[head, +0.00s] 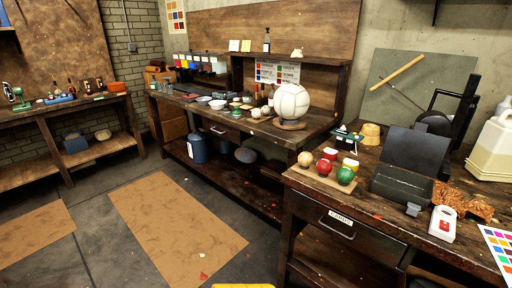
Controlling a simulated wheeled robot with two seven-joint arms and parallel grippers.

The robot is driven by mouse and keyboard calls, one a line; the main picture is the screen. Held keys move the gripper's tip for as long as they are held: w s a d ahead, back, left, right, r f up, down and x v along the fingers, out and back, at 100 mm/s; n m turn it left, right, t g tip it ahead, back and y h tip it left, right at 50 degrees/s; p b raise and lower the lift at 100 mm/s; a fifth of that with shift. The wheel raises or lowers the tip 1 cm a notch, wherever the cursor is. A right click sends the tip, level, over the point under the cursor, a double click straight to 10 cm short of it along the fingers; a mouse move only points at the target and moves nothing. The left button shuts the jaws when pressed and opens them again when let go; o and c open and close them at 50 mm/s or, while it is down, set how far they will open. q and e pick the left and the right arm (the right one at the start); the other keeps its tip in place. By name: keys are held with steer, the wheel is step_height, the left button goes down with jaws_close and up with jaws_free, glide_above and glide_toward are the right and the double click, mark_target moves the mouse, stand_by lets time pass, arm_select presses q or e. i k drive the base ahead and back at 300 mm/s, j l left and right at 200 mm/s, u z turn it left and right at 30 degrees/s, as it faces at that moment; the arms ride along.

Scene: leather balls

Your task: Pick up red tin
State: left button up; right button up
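The red tin (330,154) is a small red container on the right workbench (300,190), near its front left corner.
A small green-topped item (346,138) is behind the tins. A white ball (291,101) stands on the back bench.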

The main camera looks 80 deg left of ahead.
mark_target(331, 154)
steer(key=u, duration=1.9)
steer(key=i+j+z, duration=0.8)
steer(key=j+z, duration=0.2)
steer(key=j, duration=0.25)
steer(key=i+j+z, duration=0.2)
steer(key=j+z, duration=0.25)
steer(key=j, duration=0.35)
steer(key=j+z, duration=0.5)
steer(key=j, duration=0.35)
steer(key=j+z, duration=0.5)
steer(key=j, duration=0.4)
steer(key=k+j+z, duration=0.3)
steer(key=j+z, duration=0.2)
steer(key=j, duration=0.3)
